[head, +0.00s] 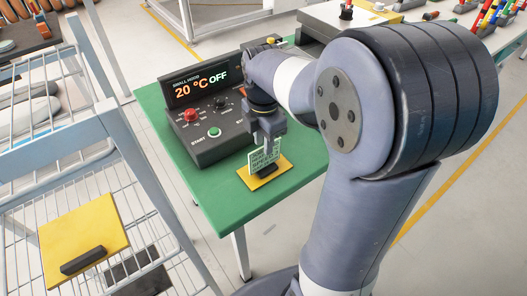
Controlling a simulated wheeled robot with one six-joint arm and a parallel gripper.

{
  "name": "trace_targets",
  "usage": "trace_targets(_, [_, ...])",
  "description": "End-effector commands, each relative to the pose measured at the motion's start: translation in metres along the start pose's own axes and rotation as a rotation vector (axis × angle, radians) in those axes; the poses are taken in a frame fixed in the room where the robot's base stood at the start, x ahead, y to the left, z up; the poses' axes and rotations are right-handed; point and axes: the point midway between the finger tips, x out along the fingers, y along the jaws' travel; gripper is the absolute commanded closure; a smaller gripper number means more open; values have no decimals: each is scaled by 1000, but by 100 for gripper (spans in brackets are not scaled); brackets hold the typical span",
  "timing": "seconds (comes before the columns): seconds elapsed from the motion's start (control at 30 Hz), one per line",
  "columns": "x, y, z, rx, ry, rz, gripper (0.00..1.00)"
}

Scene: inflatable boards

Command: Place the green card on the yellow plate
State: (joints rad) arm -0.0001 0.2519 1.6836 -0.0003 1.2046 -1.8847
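The green card (259,160), pale green with dark lettering, stands roughly upright over a small yellow plate (255,184) on the green table. The plate has a dark block near its middle, partly behind or below the card. I cannot tell whether the card's lower edge touches the block. My gripper (267,147) points down from above, its fingers at the card's upper part, and appears shut on it. A larger yellow plate (90,221) with a black block (83,261) lies on the wire rack at the left.
A dark control box (215,140) with red and green buttons and a display reading "20 °C OFF" stands behind the plate on the green table (225,200). The wire rack (110,125) stands close on the left. Benches with tools are at the back.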

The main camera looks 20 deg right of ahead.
Motion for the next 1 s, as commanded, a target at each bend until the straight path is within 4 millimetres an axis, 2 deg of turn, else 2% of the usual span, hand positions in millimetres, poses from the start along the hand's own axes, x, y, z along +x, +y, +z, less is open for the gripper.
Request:
trace_targets(0.03, [-13, 1, 0, 0, -1, 4, 73])
trace_targets(0.1, [-25, 0, 0, 0, -1, 3, 73])
trace_targets(0.3, [-46, 0, 0, 0, 0, 1, 73])
trace_targets(1.0, [-48, 0, 0, 0, 0, -1, 73])
